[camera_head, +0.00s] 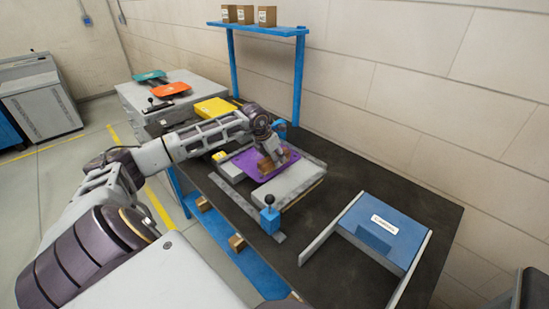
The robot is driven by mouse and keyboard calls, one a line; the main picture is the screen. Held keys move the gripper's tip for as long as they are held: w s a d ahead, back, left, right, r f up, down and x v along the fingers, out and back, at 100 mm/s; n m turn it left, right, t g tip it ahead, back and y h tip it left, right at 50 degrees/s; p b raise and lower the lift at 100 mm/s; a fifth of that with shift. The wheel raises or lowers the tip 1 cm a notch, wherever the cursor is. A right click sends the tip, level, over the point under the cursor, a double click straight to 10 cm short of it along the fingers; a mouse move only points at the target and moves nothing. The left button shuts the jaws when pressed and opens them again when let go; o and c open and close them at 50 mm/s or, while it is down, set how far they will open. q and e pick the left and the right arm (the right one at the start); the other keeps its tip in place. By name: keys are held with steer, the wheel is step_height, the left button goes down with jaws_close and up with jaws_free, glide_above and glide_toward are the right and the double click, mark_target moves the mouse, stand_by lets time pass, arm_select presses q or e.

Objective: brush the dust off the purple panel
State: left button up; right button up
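The purple panel (248,158) lies flat in a grey fixture on the dark bench, partly hidden by my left gripper and what it holds. My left gripper (272,156) points down over the panel. It appears shut on a brown brush-like block (264,166), which shows on both sides of the fingers, at or just above the panel's surface. Whether it touches cannot be told. Dust on the panel is too small to make out. My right gripper is not in view.
A grey plate (290,182) and a blue block with a black-knobbed lever (269,213) sit in front of the panel. A blue labelled tray (388,228) between grey rails is at right. A yellow box (214,107) lies behind; a blue shelf (258,28) stands at the back.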

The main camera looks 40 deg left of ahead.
arm_select(q)
steer(key=shift+f, duration=0.1)
steer(key=shift+a, duration=0.35)
steer(key=shift+a+b, duration=0.3)
steer(key=shift+a, duration=0.3)
steer(key=shift+w+a, duration=0.1)
steer(key=shift+a, duration=0.55)
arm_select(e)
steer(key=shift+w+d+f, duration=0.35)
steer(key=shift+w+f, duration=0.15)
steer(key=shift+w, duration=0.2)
arm_select(q)
steer(key=shift+w+a+b, duration=0.1)
steer(key=shift+a+b, duration=0.4)
steer(key=shift+a, duration=0.45)
steer(key=shift+a+f, duration=0.1)
steer(key=shift+a, duration=0.45)
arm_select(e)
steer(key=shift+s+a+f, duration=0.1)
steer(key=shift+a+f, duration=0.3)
